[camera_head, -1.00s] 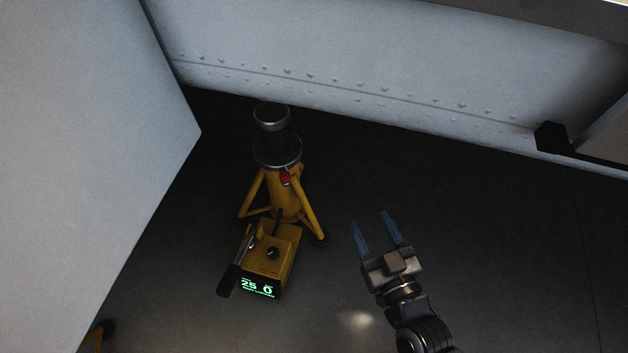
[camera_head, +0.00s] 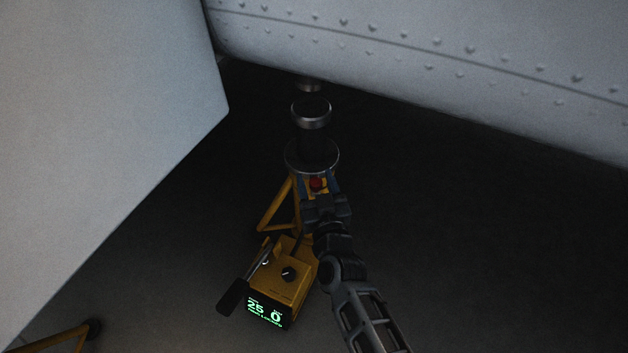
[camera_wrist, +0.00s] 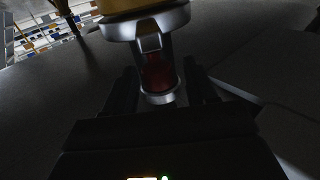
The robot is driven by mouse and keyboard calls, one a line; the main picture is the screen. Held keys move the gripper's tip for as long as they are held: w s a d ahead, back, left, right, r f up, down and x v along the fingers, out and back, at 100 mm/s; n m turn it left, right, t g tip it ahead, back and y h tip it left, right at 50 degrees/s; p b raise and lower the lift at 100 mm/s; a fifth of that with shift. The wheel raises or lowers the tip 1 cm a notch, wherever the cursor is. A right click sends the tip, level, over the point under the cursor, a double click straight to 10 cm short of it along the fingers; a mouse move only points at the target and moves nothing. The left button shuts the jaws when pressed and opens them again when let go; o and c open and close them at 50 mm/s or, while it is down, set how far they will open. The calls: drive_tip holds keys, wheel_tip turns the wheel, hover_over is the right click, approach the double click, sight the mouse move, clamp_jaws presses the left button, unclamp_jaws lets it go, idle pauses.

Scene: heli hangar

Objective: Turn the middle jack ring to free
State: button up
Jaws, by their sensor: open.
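The yellow tripod jack (camera_head: 278,203) stands under the grey aircraft skin. Its silver ring (camera_head: 312,155) sits around the foot of the dark column, with a red-marked handle (camera_head: 317,183) on the near side. In the wrist view the silver ring (camera_wrist: 150,25) is at the top, and the red handle (camera_wrist: 158,72) with a silver end lies between my dark fingers (camera_wrist: 163,88). I cannot tell whether either finger touches it. My gripper and arm hide part of the jack body.
A yellow pump box (camera_head: 283,272) with a knob, a black-gripped lever (camera_head: 235,294) and a green display (camera_head: 266,314) reading 25 and 0 stands close left of my arm. A grey panel (camera_head: 100,150) fills the left. Another yellow leg (camera_head: 72,335) shows lower left. Dark floor to the right is clear.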

drive_tip(key=shift+b+x, duration=0.35)
drive_tip(key=shift+x, duration=0.8)
clamp_jaws()
